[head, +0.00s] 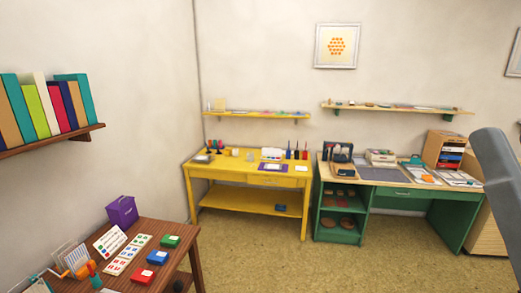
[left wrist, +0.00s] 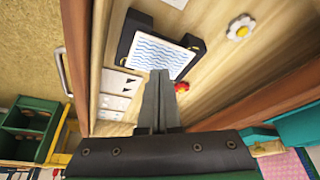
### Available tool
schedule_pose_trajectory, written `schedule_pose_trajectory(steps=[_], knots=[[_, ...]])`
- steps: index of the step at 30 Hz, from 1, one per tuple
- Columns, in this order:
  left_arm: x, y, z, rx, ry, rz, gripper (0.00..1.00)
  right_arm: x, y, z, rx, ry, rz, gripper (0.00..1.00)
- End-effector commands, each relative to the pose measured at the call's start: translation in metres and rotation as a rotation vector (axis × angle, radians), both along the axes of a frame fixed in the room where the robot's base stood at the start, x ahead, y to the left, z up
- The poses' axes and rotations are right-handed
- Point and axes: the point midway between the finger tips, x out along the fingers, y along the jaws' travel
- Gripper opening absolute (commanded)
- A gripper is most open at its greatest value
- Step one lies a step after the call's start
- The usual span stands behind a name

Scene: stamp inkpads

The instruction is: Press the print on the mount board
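In the left wrist view, a white sheet with blue wavy lines (left wrist: 155,52), which looks like the print, lies on a dark board (left wrist: 134,28), perhaps the mount board, on a wooden surface. My left gripper (left wrist: 159,76) has its grey fingers together, with the tips overlapping the sheet's lower edge in the picture. I cannot tell whether they touch it, and nothing shows between them. A small red piece (left wrist: 182,87) is just right of the fingertips. The sheet and board cannot be made out in the head view. My right gripper is not in view.
A white flower shape with a yellow centre (left wrist: 240,28) lies on the wood. White cards (left wrist: 118,82) lie left of the fingers.

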Motion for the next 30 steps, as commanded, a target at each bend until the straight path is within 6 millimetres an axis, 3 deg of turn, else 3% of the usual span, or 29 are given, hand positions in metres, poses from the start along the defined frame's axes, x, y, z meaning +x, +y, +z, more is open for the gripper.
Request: schedule_pose_trajectory(steps=[30], knots=[[0.000, 0.000, -0.014, 0.000, 0.000, 0.000, 0.00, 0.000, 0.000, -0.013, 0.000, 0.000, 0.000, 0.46]])
